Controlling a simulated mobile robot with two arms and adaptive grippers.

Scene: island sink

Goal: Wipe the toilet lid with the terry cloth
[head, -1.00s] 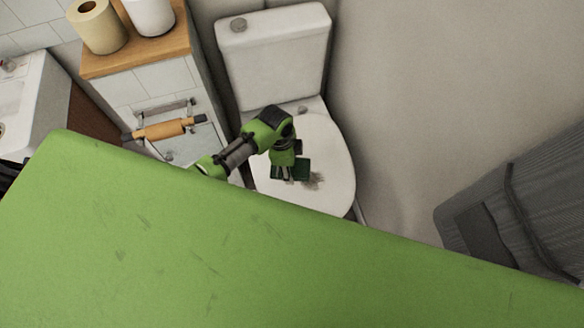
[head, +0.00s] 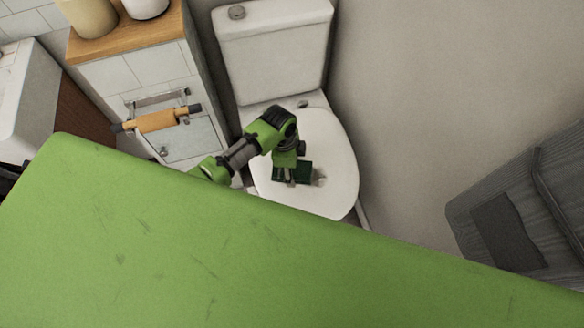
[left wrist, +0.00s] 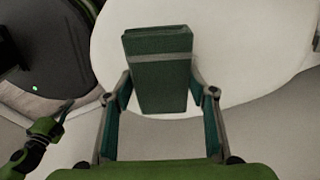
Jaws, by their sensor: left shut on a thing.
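The white toilet lid (head: 335,150) is closed below the tank in the head view. It also fills much of the left wrist view (left wrist: 245,50). My left gripper (head: 288,174) is over the lid's lower left part. It is shut on the dark green terry cloth (head: 304,172), a folded block seen between the fingers in the left wrist view (left wrist: 160,75). The cloth appears to be at the lid surface; exact contact is hard to tell. A small grey smudge (head: 319,179) shows just right of the cloth. Part of my right arm shows at the left wrist view's lower left, its jaws unclear.
The toilet tank (head: 272,50) stands behind the lid. A grey ribbed bin (head: 530,200) stands at the right. Bare floor and wall lie between.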

